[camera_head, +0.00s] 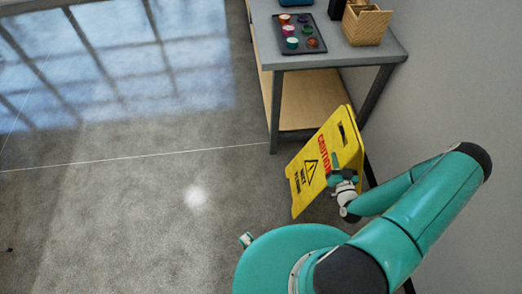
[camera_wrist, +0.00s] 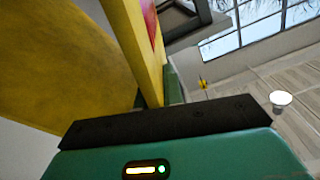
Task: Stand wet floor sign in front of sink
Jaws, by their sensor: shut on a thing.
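The yellow wet floor sign (camera_head: 318,168), with red and black lettering and a warning triangle, leans tilted near the wall beside the workbench in the head view. My gripper (camera_head: 343,178) is at its right edge and shut on it. In the wrist view the sign's yellow panels (camera_wrist: 75,60) fill the upper left, close against the gripper's dark pad. The sign's right lower part is hidden behind my arm, and I cannot tell whether its foot touches the floor. No sink shows in either view.
A grey-topped workbench (camera_head: 345,52) stands at the top right, with a dark tray (camera_head: 281,44) of coloured pots and a woven basket (camera_head: 368,24) on it. The wall (camera_head: 455,85) runs along the right.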

